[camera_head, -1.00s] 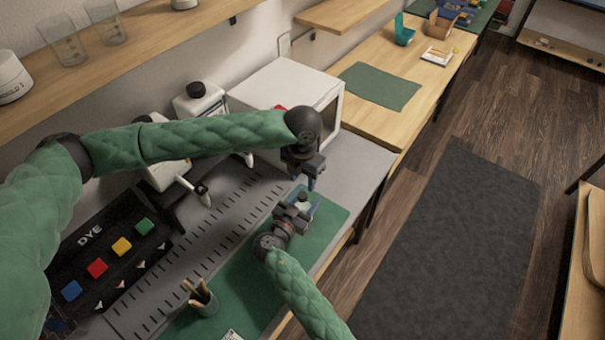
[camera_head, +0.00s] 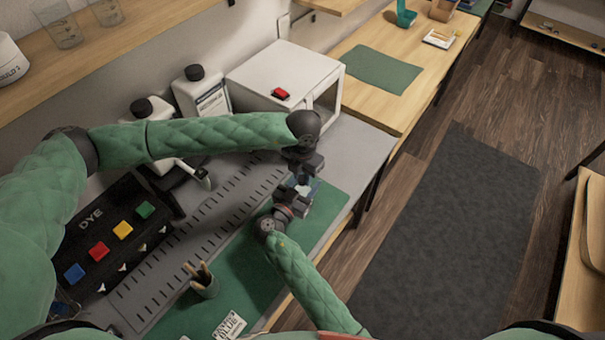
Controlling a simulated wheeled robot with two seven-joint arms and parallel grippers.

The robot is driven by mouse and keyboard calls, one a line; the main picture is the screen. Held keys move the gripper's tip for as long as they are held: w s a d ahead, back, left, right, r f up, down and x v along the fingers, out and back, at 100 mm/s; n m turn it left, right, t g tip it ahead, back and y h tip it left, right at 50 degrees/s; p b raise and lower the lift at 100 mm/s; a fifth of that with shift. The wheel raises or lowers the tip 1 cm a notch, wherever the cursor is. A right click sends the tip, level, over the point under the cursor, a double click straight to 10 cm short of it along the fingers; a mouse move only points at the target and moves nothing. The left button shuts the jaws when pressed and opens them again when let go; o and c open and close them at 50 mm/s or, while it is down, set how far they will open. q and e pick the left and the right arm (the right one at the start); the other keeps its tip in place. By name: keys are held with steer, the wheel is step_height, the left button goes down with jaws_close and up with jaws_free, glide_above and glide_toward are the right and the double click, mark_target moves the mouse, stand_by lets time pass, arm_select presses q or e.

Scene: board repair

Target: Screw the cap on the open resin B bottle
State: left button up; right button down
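My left gripper (camera_head: 303,180) points down over the green mat, just above and behind my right gripper (camera_head: 293,198). The two almost touch. A small pale and bluish piece (camera_head: 307,187) shows between them, mostly hidden by the fingers. It may be part of the bottle, but I cannot tell bottle from cap. I cannot see how far either gripper is open. I cannot read which resin each is.
A white box-like appliance (camera_head: 300,70) with a red item (camera_head: 281,94) on top stands behind the grippers. The green mat (camera_head: 245,280) is mostly clear.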

arm_select(q)
jaws_close()
steer(key=o, duration=0.7)
jaws_free()
step_height(320, 180, up, 12)
arm_select(e)
steer(key=c, duration=0.5)
jaws_free()
